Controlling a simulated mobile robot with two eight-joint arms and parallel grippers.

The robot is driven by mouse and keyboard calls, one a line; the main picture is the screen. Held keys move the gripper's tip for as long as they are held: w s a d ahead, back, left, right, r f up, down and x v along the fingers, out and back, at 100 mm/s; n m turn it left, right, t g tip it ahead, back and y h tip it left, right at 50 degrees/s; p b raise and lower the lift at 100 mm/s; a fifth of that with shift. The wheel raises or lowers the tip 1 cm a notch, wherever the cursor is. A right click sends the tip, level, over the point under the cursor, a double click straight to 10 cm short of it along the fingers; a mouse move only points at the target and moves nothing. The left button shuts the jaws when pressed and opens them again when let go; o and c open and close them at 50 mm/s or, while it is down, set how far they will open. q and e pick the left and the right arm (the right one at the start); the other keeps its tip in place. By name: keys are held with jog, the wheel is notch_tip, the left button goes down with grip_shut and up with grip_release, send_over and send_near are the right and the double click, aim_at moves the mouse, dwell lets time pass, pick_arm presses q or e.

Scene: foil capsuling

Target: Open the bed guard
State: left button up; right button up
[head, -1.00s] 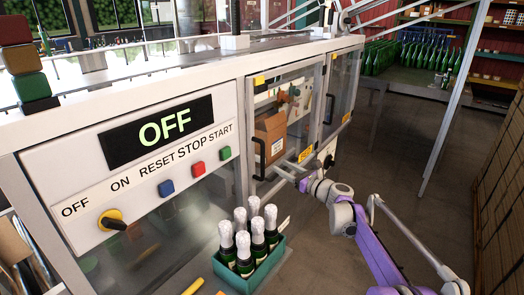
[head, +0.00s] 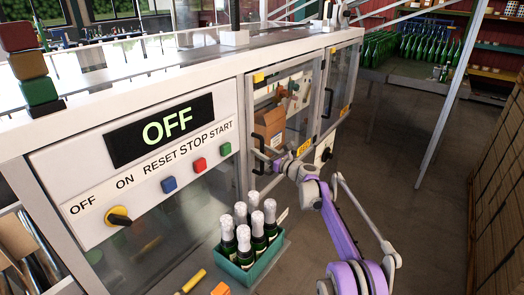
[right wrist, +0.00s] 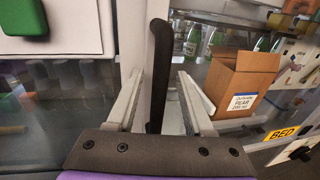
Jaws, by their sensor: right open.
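The bed guard (head: 296,85) is a clear, framed door in the machine's front and stands shut. Its yellow BED label (right wrist: 283,133) shows in the right wrist view. Its black upright handle (right wrist: 159,75) is at the door's left side, also seen in the head view (head: 258,132). My right gripper (right wrist: 157,80) is open, with one finger on each side of the handle in the picture; contact cannot be told. In the head view my right gripper (head: 264,157) partly covers the handle. My left gripper is out of view.
The panel display (head: 158,131) reads OFF, above a yellow knob (head: 118,215) and blue, red and green buttons. A teal crate of foil-topped bottles (head: 246,264) stands below. A cardboard box (head: 271,128) is behind the guard. Open floor (head: 400,150) lies to the right.

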jog(key=shift+c, duration=0.2)
grip_shut()
dwell(1.2)
